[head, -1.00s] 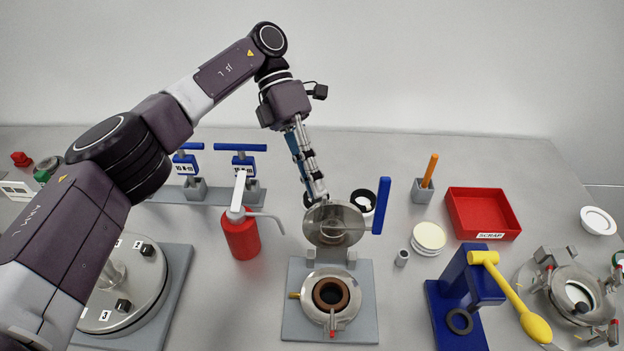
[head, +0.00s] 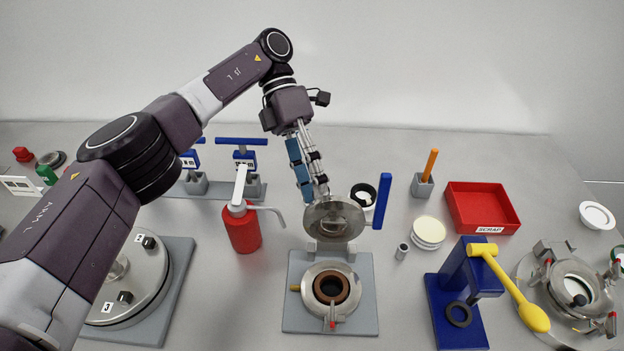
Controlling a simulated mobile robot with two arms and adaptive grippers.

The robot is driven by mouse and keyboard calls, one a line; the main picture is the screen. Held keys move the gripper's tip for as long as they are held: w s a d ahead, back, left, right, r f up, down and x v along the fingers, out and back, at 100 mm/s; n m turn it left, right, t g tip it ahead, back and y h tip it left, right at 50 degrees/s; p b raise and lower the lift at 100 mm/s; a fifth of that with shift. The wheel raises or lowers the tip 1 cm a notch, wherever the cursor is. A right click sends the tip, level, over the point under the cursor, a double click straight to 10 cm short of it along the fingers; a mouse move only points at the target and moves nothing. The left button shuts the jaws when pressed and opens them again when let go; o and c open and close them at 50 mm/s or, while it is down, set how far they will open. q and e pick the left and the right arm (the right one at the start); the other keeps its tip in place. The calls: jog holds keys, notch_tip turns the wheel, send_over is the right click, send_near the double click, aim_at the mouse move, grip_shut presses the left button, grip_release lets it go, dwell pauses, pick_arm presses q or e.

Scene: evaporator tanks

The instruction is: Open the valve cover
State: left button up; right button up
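The valve (head: 331,290) is a round steel body with a brown ring inside, sitting on a grey base plate (head: 302,268) at lower middle. Its round steel valve cover (head: 335,218) stands raised and tilted up at the back, above the hinge, so the ring is exposed. My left gripper (head: 319,193) points down from behind, with its fingertips at the cover's upper rim. The cover partly hides the tips, so I cannot tell whether they touch it or how far apart they are. My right gripper is not in view.
A red bottle (head: 243,230) with a spout stands left of the valve. An upright blue bar (head: 382,201) stands close right of the cover. A small grey cylinder (head: 402,251), stacked cream discs (head: 428,231), a blue press (head: 466,280) and a red scrap tray (head: 481,229) lie further right.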

pick_arm(q)
jog(key=shift+w+d+f, duration=0.15)
jog(key=shift+w+f, duration=0.1)
jog(key=shift+f, duration=0.2)
jog(key=shift+r, duration=0.15)
notch_tip(320, 180, up, 10)
jog(key=shift+d, duration=0.15)
dwell(0.6)
jog(key=shift+r, duration=0.1)
dwell(0.4)
